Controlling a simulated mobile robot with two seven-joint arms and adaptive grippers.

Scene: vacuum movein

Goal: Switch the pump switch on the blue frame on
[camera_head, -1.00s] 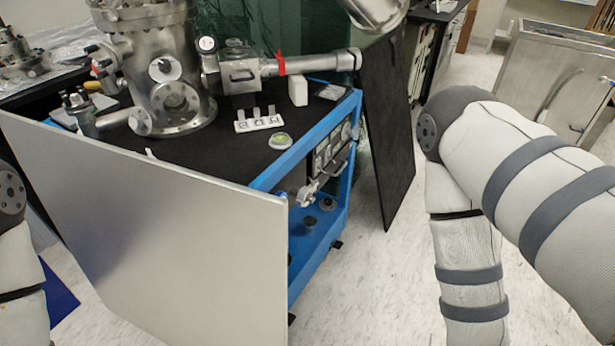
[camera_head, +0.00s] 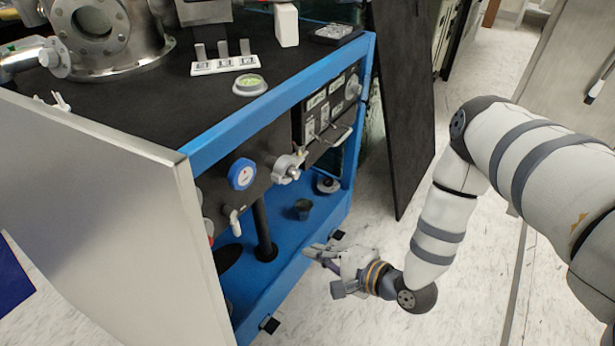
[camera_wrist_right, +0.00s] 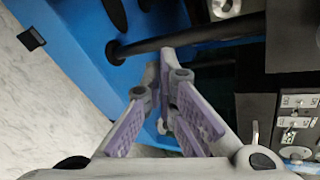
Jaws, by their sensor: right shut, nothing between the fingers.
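The blue frame (camera_head: 240,128) stands at the centre of the head view, with a black control panel (camera_head: 325,112) inside its upper right part. The panel carries several light plates; I cannot tell which holds the pump switch. In the wrist view the panel's plates (camera_wrist_right: 296,102) show at the right. My right gripper (camera_head: 308,252) is shut and empty, low in front of the frame's open side and below the panel, apart from it. Its purple-padded fingers (camera_wrist_right: 166,80) show in the wrist view. My left gripper is out of view.
A large silver panel (camera_head: 100,215) covers the frame's near left side. A blue-rimmed gauge (camera_head: 242,174) and a metal valve (camera_head: 288,168) sit inside the frame. A black board (camera_head: 405,100) leans behind it at the right. Open floor (camera_head: 375,225) lies in front.

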